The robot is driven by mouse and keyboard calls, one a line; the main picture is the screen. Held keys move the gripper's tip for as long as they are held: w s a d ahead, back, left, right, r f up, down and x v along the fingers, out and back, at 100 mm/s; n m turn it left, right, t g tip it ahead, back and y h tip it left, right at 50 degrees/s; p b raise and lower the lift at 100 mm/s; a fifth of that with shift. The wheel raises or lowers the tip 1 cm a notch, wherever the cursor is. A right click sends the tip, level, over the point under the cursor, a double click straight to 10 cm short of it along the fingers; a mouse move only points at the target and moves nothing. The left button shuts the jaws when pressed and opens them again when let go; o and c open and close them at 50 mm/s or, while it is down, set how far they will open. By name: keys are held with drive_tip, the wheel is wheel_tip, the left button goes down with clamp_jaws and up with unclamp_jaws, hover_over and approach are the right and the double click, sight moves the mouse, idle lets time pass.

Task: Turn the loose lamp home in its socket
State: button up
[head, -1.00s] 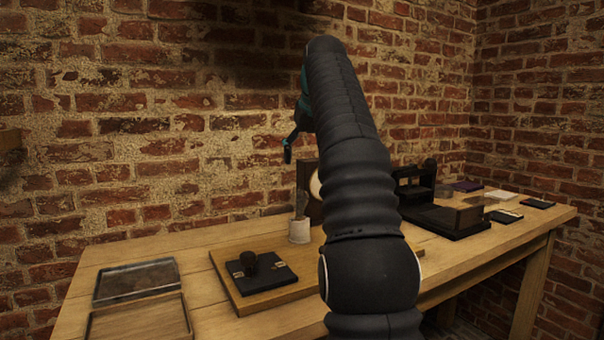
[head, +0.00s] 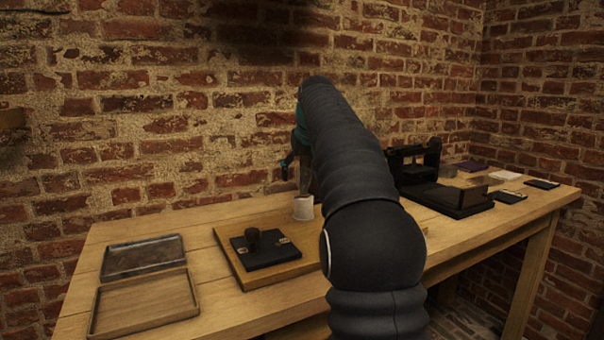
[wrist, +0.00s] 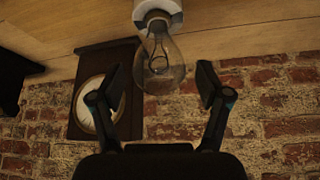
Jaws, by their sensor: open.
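A clear glass lamp (wrist: 160,62) with a visible filament stands in a white socket (wrist: 158,9); the wrist view shows them upside down, with the tabletop at the top. In the head view the white socket (head: 303,208) stands on the board, and the lamp above it is mostly hidden or too faint to make out. My gripper (wrist: 160,80) is open. Its two fingers show on either side of the lamp's round end, with clear gaps and no visible contact. Whether the lamp lies fully between them in depth I cannot tell. In the head view my arm hides most of the gripper.
A dark block with a round knob (head: 262,247) sits on the board in front of the socket. A dark box with a round pale dial (wrist: 101,90) stands close by. Two trays (head: 145,256) lie left; a black apparatus (head: 447,197) stands right. A brick wall is behind.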

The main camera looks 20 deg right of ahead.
drive_tip(key=shift+w+f, duration=0.1)
drive_tip(key=shift+f, duration=0.05)
drive_tip(key=c, duration=1.4)
drive_tip(key=m+h, duration=0.1)
drive_tip(key=m, duration=0.1)
drive_tip(key=m+g+h, duration=0.1)
drive_tip(key=m, duration=0.3)
drive_tip(key=shift+d+h, duration=0.3)
drive_tip(key=shift+h, duration=0.1)
drive_tip(key=shift+m, duration=0.3)
drive_tip(key=shift+g, duration=0.3)
drive_tip(key=m, duration=0.1)
drive_tip(key=m+g+h, duration=0.1)
drive_tip(key=m, duration=0.2)
drive_tip(key=shift+s+d+f+g+h, duration=0.1)
drive_tip(key=shift+s+d+g+h, duration=0.05)
drive_tip(key=shift+s+g+h, duration=0.2)
drive_tip(key=shift+s+m+g, duration=0.1)
drive_tip(key=shift+m+g, duration=0.35)
drive_tip(key=shift+m, duration=0.75)
